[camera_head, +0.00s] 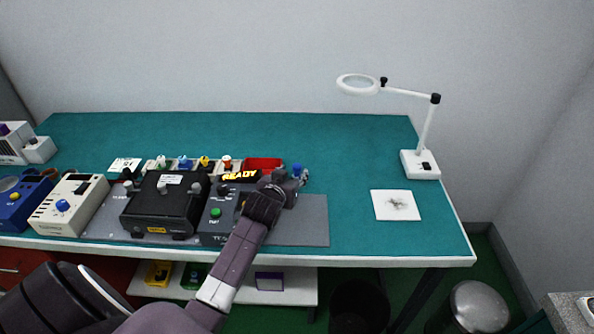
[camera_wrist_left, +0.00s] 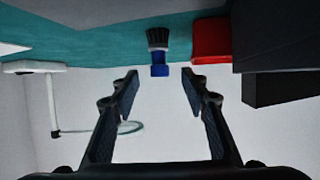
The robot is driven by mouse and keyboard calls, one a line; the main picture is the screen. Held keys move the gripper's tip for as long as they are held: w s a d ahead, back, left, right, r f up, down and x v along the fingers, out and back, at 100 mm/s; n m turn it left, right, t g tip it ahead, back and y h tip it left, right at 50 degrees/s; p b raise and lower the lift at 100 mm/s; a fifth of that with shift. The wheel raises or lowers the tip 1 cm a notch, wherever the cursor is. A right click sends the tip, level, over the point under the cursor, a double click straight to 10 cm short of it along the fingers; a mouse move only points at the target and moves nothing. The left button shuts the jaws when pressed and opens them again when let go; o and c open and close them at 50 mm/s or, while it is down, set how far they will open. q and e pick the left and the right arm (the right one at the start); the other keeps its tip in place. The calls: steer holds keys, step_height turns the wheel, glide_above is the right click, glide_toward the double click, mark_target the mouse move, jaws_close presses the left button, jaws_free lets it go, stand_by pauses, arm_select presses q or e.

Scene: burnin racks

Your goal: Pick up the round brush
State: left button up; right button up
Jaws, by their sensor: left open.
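The round brush, with a blue body (camera_head: 297,170), is on the green table just beyond my left gripper (camera_head: 284,186), which partly hides it in the head view. In the left wrist view the brush (camera_wrist_left: 158,52) shows its black bristles and blue end. It lies in line with the gap between the fingertips of my left gripper (camera_wrist_left: 160,78). The fingers are spread, with nothing between them, and the brush is apart from them. My right gripper is not in view.
A red bin (camera_head: 263,164) stands close beside the brush, also in the wrist view (camera_wrist_left: 211,40). A black case (camera_head: 166,203) and a tester with a READY display (camera_head: 217,222) sit to the left. A magnifier lamp (camera_head: 421,165) and white pad (camera_head: 396,205) are to the right.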

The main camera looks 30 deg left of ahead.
mark_target(295, 169)
arm_select(q)
steer(key=shift+w, duration=0.45)
steer(key=p+x, duration=0.1)
steer(key=x, duration=0.2)
steer(key=shift+w+a+f, duration=0.15)
steer(key=shift+f, duration=0.05)
steer(key=shift+w+a+f, duration=0.15)
steer(key=shift+w+f, duration=0.1)
steer(key=shift+w, duration=0.35)
steer(key=shift+c, duration=0.6)
steer(key=c, duration=1)
jaws_close()
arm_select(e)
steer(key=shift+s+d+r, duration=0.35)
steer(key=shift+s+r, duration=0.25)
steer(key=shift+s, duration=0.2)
